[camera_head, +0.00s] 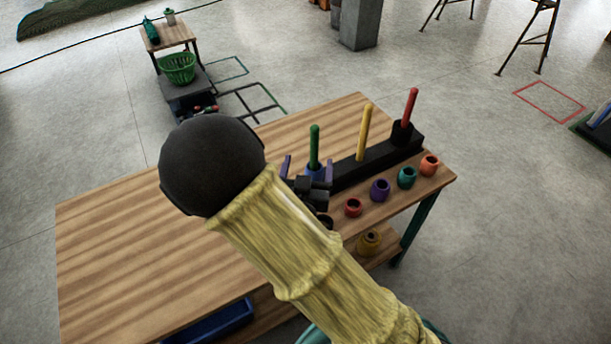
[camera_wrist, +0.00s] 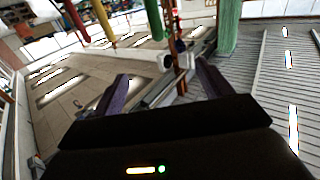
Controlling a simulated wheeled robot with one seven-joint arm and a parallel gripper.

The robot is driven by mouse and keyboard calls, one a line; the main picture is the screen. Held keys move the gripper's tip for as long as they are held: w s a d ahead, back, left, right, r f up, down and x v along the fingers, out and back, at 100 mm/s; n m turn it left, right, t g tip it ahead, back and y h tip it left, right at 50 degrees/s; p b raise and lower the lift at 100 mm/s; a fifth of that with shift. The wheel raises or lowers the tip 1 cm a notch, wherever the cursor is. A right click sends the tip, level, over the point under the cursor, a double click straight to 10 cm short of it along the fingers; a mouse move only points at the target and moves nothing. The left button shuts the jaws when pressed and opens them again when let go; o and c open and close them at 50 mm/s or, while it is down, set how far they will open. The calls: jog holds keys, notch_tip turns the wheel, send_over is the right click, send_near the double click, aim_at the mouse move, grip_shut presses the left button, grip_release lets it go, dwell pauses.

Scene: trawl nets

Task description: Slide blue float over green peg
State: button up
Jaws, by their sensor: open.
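The green peg (camera_head: 315,143) stands upright at the near left end of a black rack. The blue float (camera_head: 314,172) shows low at the peg's foot and appears to sit around it; its lower part is hidden by my gripper. My gripper (camera_head: 308,162) is open, its purple fingers apart to the left and right of the peg and float. In the wrist view the purple fingers of my gripper (camera_wrist: 163,72) are spread, and I cannot make out the blue float there.
The black rack (camera_head: 350,172) also carries a yellow peg (camera_head: 364,132) and a red peg (camera_head: 409,108). Red (camera_head: 353,207), purple (camera_head: 380,189), teal (camera_head: 407,177) and orange (camera_head: 429,165) floats stand along the table's right edge. The wooden table's (camera_head: 120,235) left side is clear.

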jog(key=shift+s+a+r+p, duration=0.1)
jog(key=shift+s+r+p, duration=0.15)
jog(key=shift+p, duration=0.55)
jog(key=s+p, duration=0.2)
jog(key=p, duration=0.1)
jog(key=shift+f+p, duration=0.1)
jog(key=shift+p, duration=0.25)
